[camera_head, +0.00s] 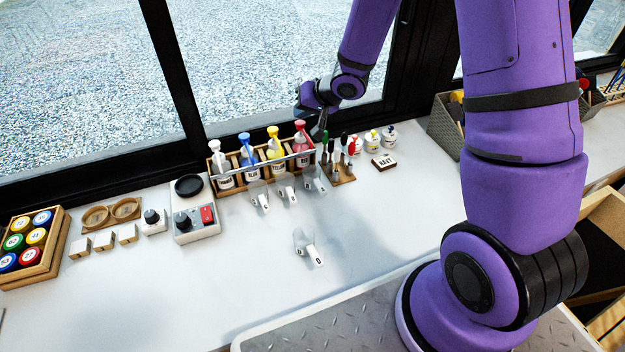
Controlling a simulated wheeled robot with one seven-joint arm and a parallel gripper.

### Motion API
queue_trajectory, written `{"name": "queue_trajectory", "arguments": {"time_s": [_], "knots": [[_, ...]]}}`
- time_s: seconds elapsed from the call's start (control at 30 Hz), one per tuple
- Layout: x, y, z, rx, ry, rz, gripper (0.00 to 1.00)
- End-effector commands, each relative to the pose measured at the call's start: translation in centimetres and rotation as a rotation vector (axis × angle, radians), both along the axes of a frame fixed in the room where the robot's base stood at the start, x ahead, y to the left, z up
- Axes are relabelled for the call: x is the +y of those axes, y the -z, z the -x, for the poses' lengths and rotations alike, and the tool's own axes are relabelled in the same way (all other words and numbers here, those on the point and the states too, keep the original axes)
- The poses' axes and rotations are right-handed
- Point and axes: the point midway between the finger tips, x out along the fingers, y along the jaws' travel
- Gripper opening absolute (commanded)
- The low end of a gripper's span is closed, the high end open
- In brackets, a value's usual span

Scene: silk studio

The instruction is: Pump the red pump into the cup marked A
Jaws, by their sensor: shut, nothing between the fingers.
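The red pump (300,136) stands at the right end of a wooden rack (240,184), beside the yellow, blue and white pumps. My gripper (318,132) is shut and empty. It points down close to the red pump's head, on its right; I cannot tell whether it touches. Three small clear cups with white label tags stand in front of the rack: a left one (260,195), a middle one (287,189) and a right one (315,181), nearest the red pump. Their letters are too small to read. Another clear cup (306,243) stands nearer, its tag seemingly marked D.
A brush holder (343,180) with several tools stands right of the rack, with small white pots (372,138) behind. A device with a red switch (207,215) stands at left. A crate of coloured jars (30,255) is far left. The front bench is mostly clear.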

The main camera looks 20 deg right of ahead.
Motion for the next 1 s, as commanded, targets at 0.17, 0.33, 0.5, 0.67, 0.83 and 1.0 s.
{"name": "queue_trajectory", "arguments": {"time_s": [0.17,0.33,0.5,0.67,0.83,1.0], "knots": [[0.0,0.2,0.0,0.000,0.000,0.000,0.00],[0.0,0.3,0.0,0.000,0.000,0.000,0.00],[0.0,0.5,0.0,0.001,-0.001,0.000,0.00],[0.0,0.7,0.0,0.001,0.000,-0.001,0.00],[0.0,0.9,0.0,0.001,0.000,-0.001,0.00],[0.0,1.1,0.0,0.001,0.000,-0.001,0.00]]}}
